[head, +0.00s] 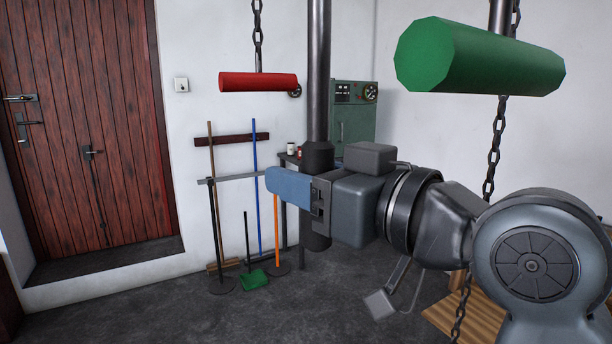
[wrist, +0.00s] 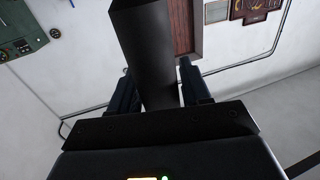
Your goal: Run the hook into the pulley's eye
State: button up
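My gripper (head: 292,187) points left in the middle of the head view, its blue finger in front of a dark upright pole (head: 319,75). The pole has a thicker lower part that shows above and below the finger and ends clear of the floor. In the wrist view this dark pole (wrist: 146,50) runs between the two fingers (wrist: 160,92), which appear closed on it. The pole's top runs out of the head view, so no hook shows. I see no pulley and no eye.
A green cylinder (head: 475,60) hangs close at upper right and a red cylinder (head: 258,82) hangs further back, both by chains. Tools on a rack (head: 232,140), a green cabinet (head: 354,125) and a wooden door (head: 85,130) stand behind. The floor (head: 150,300) at front left is clear.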

grip_shut()
jog(key=shift+d, duration=0.1)
jog(key=w+d+b, duration=0.2)
jog(key=w+d, duration=0.4)
jog(key=d, duration=0.2)
jog(key=w+d+b, duration=0.2)
jog(key=w+d, duration=0.3)
jog(key=d, duration=0.4)
jog(key=shift+w+b, duration=0.3)
jog(key=shift+w, duration=0.05)
jog(key=shift+d, duration=0.1)
jog(key=shift+o, duration=1.4)
grip_release()
jog(key=b+v, duration=0.1)
jog(key=v, duration=0.6)
jog(key=shift+s+d+b, duration=0.25)
jog(key=shift+s+b, duration=0.05)
